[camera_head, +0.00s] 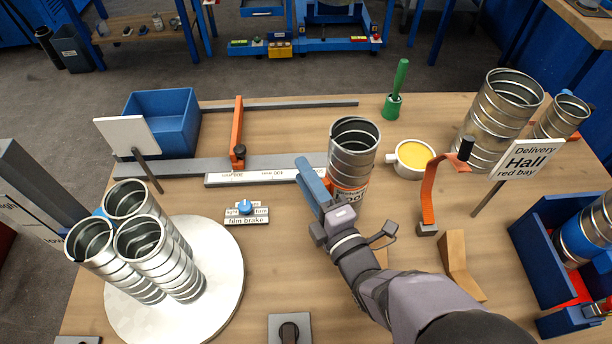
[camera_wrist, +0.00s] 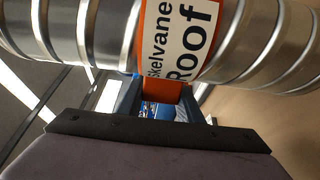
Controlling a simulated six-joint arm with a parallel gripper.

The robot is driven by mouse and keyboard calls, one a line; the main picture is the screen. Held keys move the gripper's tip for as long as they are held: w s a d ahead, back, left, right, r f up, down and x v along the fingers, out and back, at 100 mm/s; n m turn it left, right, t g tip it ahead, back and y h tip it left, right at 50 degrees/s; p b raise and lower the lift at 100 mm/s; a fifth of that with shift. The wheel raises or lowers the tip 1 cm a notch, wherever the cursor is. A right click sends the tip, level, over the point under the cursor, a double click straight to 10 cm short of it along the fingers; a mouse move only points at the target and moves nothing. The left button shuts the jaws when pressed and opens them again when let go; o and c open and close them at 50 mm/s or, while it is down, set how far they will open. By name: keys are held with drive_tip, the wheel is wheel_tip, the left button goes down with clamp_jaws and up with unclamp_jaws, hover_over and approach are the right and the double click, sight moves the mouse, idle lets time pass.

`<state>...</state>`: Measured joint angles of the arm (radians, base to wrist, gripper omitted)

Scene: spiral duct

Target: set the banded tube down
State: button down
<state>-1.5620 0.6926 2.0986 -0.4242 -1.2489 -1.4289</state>
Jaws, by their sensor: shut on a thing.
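A ribbed metal tube (camera_head: 353,150) with an orange band and a white label stands roughly upright at the middle of the table, leaning slightly. In the wrist view the tube (camera_wrist: 115,30) lies across the picture top, its label reading "Skelvane Roof". My gripper (camera_head: 330,192), with blue fingers, is shut on the tube at its orange band, low on its near side. The tube's bottom end is mostly hidden by my gripper, so I cannot tell if it touches the table. Another tube with a blue band (camera_head: 583,238) lies in the blue tray (camera_head: 527,246) at the right.
Several plain tubes (camera_head: 158,258) stand on a white round plate (camera_head: 225,290) at left. A grey rail (camera_head: 180,167), orange hook (camera_head: 430,190), yellow-filled cup (camera_head: 413,158) and wooden block (camera_head: 457,262) surround my gripper. A "Hall red bay" sign (camera_head: 526,160) and big tubes (camera_head: 500,115) stand at right.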

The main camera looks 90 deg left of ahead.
drive_tip(key=c, duration=1.3)
unclamp_jaws()
drive_tip(key=shift+f, duration=0.1)
drive_tip(key=shift+o, duration=0.2)
drive_tip(key=shift+r, duration=0.2)
drive_tip(key=b+v, duration=0.1)
drive_tip(key=v, duration=1.1)
drive_tip(key=shift+f, duration=0.1)
